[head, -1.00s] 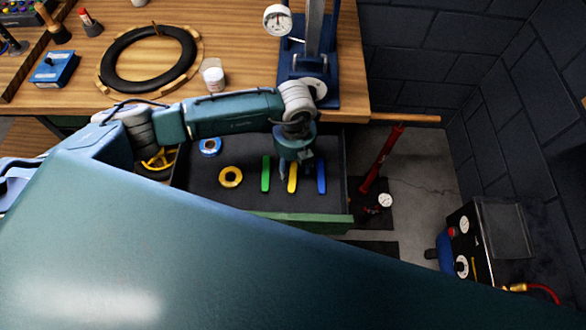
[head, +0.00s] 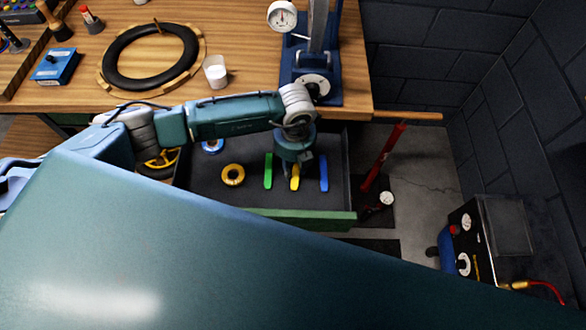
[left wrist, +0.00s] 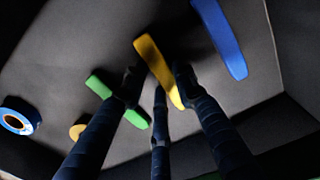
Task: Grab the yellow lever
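The yellow lever (head: 295,182) lies in the open drawer between a green lever (head: 268,172) and a blue lever (head: 323,173). My left gripper (head: 290,172) reaches down over the yellow lever and hides part of it. In the left wrist view, the dark fingers (left wrist: 159,82) are spread apart around the near part of the yellow lever (left wrist: 155,65). The green lever (left wrist: 116,100) is partly behind a finger, and the blue lever (left wrist: 220,38) is clear on the other side. I cannot tell whether any finger touches the yellow lever. My right gripper is not in view.
The drawer (head: 300,221) has a green front and dark walls. It also holds a yellow tape roll (head: 232,175) and a blue tape roll (head: 212,146). The workbench (head: 235,35) edge lies just behind my left arm. A red pump (head: 383,160) stands right of the drawer.

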